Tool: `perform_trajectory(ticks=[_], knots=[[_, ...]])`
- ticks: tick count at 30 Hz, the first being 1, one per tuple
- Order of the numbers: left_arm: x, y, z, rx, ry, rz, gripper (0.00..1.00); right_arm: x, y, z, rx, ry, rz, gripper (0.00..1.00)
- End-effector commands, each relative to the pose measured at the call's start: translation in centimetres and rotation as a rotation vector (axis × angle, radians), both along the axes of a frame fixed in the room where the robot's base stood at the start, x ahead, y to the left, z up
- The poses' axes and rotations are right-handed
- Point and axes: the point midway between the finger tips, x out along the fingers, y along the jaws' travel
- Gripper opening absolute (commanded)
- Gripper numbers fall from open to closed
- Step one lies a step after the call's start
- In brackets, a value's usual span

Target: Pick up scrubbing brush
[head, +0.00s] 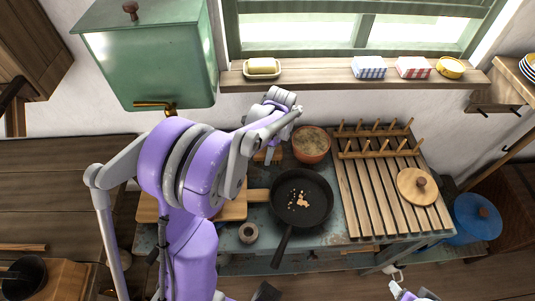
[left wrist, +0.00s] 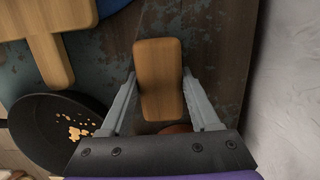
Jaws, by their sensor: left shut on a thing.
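The scrubbing brush shows in the left wrist view as a wooden block with rounded ends (left wrist: 160,75). Its bristles are not seen. My left gripper (left wrist: 160,100) is shut on it, with one finger on each long side. In the head view the left gripper (head: 270,152) is at the back of the worktop, left of the brown pot, and mostly hides the brush (head: 275,155). Part of my right gripper (head: 403,291) shows at the bottom right edge of the head view, and its jaws are not clear.
A black pan (head: 301,212) with crumbs and a brown pot (head: 311,141) stand near the left gripper. A slatted drying rack (head: 370,199) is to the right. A green tank (head: 155,60) hangs at the left. A window sill (head: 330,76) runs behind.

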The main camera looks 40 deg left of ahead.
Motion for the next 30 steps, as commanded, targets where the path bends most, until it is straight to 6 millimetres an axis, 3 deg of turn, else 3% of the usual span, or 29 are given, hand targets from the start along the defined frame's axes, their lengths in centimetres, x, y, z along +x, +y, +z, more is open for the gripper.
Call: perform_trajectory(ticks=[1,5,14,24,30], knots=[[0.0,0.0,0.0,0.000,0.000,0.000,0.22,0.0,0.0,0.0,0.000,0.000,0.000,0.66],[0.0,0.0,0.0,0.000,0.000,0.000,0.00,0.0,0.0,0.0,0.000,0.000,0.000,0.66],[0.1,0.0,0.6,0.000,-0.001,0.000,0.00,0.2,0.0,0.7,0.000,-0.004,0.000,0.66],[0.0,0.0,7.1,0.000,0.000,0.001,0.00,0.3,0.0,1.1,0.000,-0.006,0.000,0.66],[0.0,0.0,9.9,0.000,0.000,0.001,0.00,0.4,0.0,1.3,0.000,-0.007,0.000,0.66]])
